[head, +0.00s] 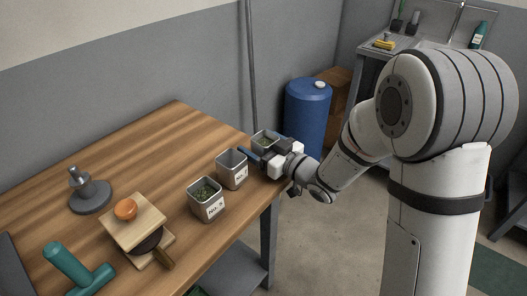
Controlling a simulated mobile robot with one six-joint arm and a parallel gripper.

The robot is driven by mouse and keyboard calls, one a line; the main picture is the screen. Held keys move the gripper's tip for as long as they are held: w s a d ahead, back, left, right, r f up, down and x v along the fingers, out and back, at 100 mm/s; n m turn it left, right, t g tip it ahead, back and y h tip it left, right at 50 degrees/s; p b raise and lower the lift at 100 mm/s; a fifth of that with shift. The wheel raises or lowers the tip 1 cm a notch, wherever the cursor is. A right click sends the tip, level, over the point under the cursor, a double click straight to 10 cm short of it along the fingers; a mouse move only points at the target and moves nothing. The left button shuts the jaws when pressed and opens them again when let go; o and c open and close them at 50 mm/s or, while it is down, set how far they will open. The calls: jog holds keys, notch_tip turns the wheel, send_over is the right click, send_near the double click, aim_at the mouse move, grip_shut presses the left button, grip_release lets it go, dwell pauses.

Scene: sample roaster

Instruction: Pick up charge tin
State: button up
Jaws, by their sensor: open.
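Three square metal tins stand in a row along the table's right edge in the head view. The nearest tin (207,208) holds green beans and has a white label with dark print. The middle tin (232,175) also has a label and looks empty inside. The farthest tin (262,136) shows green contents, and its lower part is hidden behind my gripper. I cannot tell which one is the charge tin. My gripper (257,153) is open, with a blue finger showing, beside the far tin and just behind the middle one. Contact with either tin cannot be made out.
On the wooden table (160,130) stand a grey tamper-like tool (90,198), wooden blocks (133,222) with an orange knob, and a teal T-shaped handle (75,270). A blue barrel (305,112) and a sink counter (366,75) are beyond. The table's back part is clear.

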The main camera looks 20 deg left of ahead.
jog(key=shift+c, duration=0.3)
jog(key=c, duration=1.1)
jog(key=shift+r, duration=0.1)
